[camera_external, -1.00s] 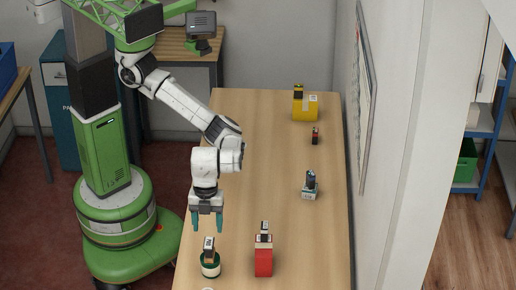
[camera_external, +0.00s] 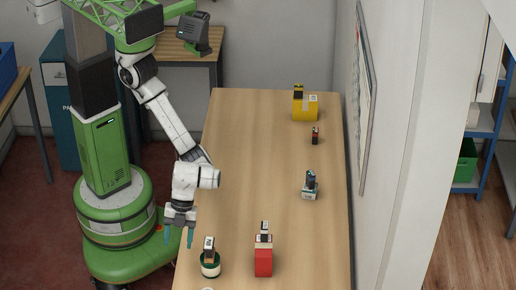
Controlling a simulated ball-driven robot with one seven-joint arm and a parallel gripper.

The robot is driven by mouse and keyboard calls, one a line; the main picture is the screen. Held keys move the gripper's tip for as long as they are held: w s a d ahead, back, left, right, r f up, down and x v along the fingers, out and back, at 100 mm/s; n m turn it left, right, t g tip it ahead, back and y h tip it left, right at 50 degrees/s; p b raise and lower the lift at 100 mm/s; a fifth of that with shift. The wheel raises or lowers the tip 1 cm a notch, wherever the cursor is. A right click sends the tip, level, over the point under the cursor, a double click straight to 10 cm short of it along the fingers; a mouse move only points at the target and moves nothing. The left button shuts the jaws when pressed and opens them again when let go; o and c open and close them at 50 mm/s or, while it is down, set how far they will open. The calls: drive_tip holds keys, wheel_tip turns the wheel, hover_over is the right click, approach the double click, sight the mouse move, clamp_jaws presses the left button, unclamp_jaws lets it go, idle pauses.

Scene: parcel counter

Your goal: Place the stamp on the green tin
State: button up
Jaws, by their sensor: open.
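The green tin (camera_external: 211,272), round with a pale band, stands near the front left of the table. A small upright block, dark with a brown side and a pale mark at its top (camera_external: 208,250), stands on the tin; it looks like the stamp, though it is too small to be sure. My gripper (camera_external: 179,238) is open and empty, pointing down at the table's left edge, to the left of the tin and apart from it.
A red box (camera_external: 263,262) with a small item on top stands right of the tin. A grey-white box (camera_external: 309,195), a small dark-red item (camera_external: 315,136) and a yellow box (camera_external: 305,113) stand along the right side. The wooden table's (camera_external: 255,165) middle is clear.

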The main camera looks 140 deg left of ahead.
drive_tip(key=s+f+n, duration=0.2)
drive_tip(key=s+f, duration=0.5)
drive_tip(key=f, duration=0.1)
drive_tip(key=s+a+f+n+y, duration=0.1)
drive_tip(key=s+a+f+n, duration=0.1)
drive_tip(key=s+a+f, duration=0.4)
drive_tip(key=s+a+f+n+y, duration=0.2)
drive_tip(key=s+a+f, duration=0.4)
drive_tip(key=s, duration=1)
drive_tip(key=shift+a+f+n+g+y, duration=0.35)
drive_tip(key=shift+a+n, duration=0.15)
drive_tip(key=shift+n, duration=0.3)
